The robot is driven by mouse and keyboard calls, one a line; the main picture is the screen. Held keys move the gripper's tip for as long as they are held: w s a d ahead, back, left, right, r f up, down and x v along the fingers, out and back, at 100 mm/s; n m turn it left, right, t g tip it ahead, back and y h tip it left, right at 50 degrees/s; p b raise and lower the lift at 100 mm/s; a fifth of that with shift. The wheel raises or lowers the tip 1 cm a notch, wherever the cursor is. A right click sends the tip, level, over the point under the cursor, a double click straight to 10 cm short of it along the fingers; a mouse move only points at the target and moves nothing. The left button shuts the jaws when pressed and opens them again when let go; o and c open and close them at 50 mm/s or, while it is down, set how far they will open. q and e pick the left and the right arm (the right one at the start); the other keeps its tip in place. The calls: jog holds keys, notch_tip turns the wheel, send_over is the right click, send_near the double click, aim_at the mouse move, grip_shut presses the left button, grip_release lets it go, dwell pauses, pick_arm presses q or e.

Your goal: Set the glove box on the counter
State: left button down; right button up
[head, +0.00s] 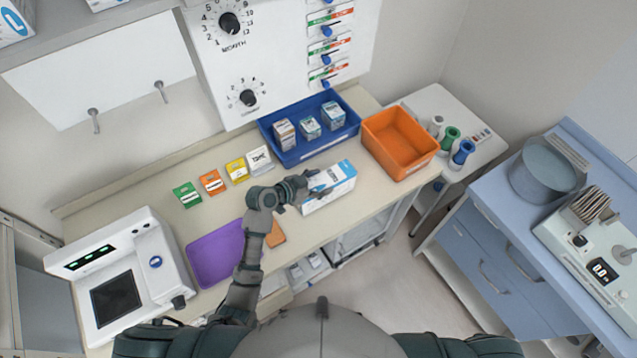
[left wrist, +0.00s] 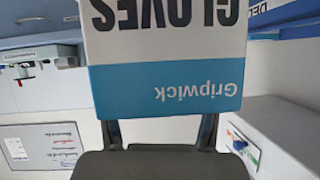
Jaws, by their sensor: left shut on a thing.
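The glove box (head: 334,187) is white and blue. In the head view it is at the front part of the beige counter (head: 150,180), in front of the blue tray. My left gripper (head: 307,186) is shut on the left end of the box. In the left wrist view the glove box (left wrist: 166,60) fills the upper middle, its lettering upside down, between the two fingers (left wrist: 160,135). I cannot tell whether the underside of the box touches the counter. My right gripper is not in view.
A blue tray (head: 290,159) with small boxes stands behind the glove box, and an orange bin (head: 385,155) to its right. Several small cartons line the counter's back left. A purple mat (head: 215,256) and a white device (head: 165,255) are at the left.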

pick_arm(q)
jog(key=shift+d+f, duration=0.15)
jog(key=shift+f, duration=0.3)
jog(key=shift+d+f, duration=0.1)
jog(key=shift+f, duration=0.05)
jog(key=shift+c, duration=1.2)
grip_release()
jog(key=shift+a, duration=0.45)
jog(key=shift+s+a, duration=0.15)
jog(key=shift+a, duration=0.05)
jog(key=v, duration=1.1)
jog(key=shift+s+r+b, duration=0.15)
jog(key=shift+r+b, duration=0.05)
jog(key=shift+b, duration=0.2)
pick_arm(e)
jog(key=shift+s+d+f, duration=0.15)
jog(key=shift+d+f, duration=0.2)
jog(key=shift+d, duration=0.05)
